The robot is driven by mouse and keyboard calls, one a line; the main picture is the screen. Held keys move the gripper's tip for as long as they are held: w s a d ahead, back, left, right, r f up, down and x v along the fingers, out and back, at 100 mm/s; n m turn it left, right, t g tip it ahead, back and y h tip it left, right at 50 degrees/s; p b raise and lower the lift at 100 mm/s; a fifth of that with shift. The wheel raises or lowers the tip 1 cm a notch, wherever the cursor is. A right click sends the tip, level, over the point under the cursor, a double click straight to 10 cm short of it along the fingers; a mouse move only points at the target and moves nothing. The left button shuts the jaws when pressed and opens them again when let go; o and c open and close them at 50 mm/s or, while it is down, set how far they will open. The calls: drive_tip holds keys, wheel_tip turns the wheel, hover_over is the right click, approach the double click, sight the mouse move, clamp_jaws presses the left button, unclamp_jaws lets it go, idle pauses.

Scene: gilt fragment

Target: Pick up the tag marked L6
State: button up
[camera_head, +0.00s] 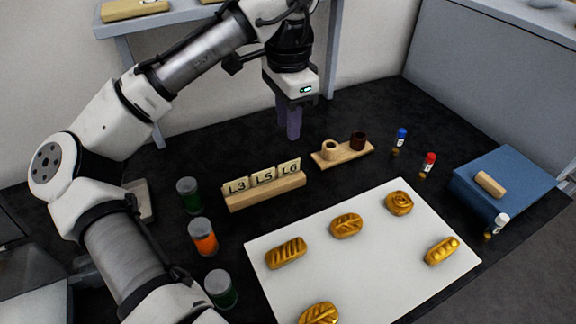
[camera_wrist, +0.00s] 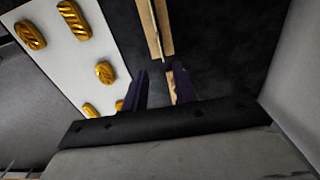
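The tag marked L6 (camera_head: 290,167) is a small cream tile with dark lettering. It stands at the right end of a row in a wooden holder (camera_head: 268,195), with tags L5 (camera_head: 264,177) and L3 (camera_head: 236,188) to its left. My gripper (camera_head: 291,137) points down, with purple fingers above the table, behind the L6 end of the holder. The wrist view shows the fingers (camera_wrist: 160,82) apart with nothing held. The holder (camera_wrist: 166,28) also shows there, with the tags seen nearly edge-on and their lettering unreadable.
A small wooden tray (camera_head: 329,161) with a pale ring and dark cup stands right of the holder. Green and orange jars (camera_head: 203,238) stand left. A white board (camera_head: 381,281) with several golden loaves lies in front. A blue box (camera_head: 505,176) and small bottles are at right.

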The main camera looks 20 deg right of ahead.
sight(286, 169)
wheel_tip(286, 169, down, 10)
drive_tip(key=shift+d, duration=0.1)
clamp_jaws()
idle(0.5)
